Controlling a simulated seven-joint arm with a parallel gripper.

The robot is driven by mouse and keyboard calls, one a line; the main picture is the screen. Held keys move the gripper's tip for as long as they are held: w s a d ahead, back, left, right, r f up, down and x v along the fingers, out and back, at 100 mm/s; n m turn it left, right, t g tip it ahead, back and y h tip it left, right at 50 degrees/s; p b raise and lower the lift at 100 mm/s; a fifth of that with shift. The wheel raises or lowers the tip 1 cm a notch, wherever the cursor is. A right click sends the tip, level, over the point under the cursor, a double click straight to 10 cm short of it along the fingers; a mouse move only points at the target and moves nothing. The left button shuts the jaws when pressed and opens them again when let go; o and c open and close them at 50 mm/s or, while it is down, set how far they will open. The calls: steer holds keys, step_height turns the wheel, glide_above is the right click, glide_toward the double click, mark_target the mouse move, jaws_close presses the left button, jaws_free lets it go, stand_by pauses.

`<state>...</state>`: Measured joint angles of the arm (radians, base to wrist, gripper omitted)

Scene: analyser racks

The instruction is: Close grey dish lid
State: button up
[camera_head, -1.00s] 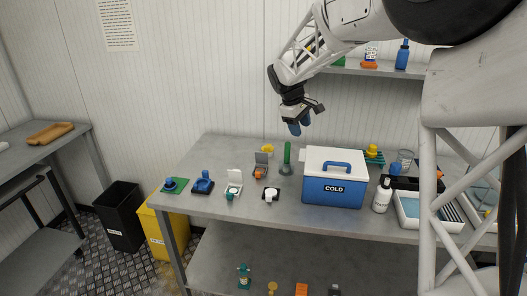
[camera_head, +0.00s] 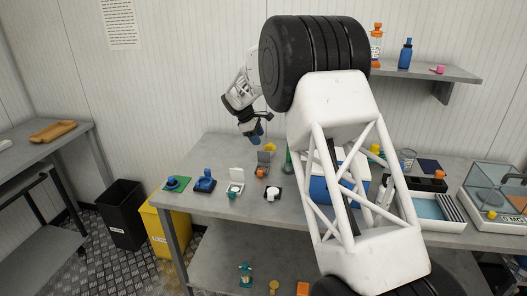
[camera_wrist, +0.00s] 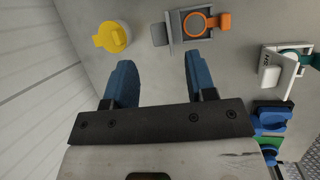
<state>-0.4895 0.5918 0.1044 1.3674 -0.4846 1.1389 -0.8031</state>
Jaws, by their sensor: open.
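The grey dish (camera_head: 263,158) stands on the table with its lid raised, and an orange piece is at its front. In the wrist view the grey dish (camera_wrist: 187,24) lies at the top, with an orange ring and orange tab; its raised lid is seen nearly edge-on at its left. My gripper (camera_head: 257,136) hangs above the back of the table, just behind and above the grey dish. In the wrist view my gripper (camera_wrist: 155,78) has its blue fingers spread with nothing between them, and the dish lies beyond the right finger.
A yellow object (camera_wrist: 112,37) lies left of the dish. A white dish with raised lid (camera_head: 237,175), a blue object (camera_head: 205,181) and a black-and-white piece (camera_head: 272,194) stand nearby. A blue cooler (camera_head: 320,190) is partly hidden behind my arm.

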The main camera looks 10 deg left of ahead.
mark_target(264, 155)
steer(key=shift+w+a+f, duration=0.2)
steer(key=shift+a+f, duration=0.15)
steer(key=shift+x, duration=3.95)
steer(key=shift+r, duration=0.1)
steer(key=c, duration=0.8)
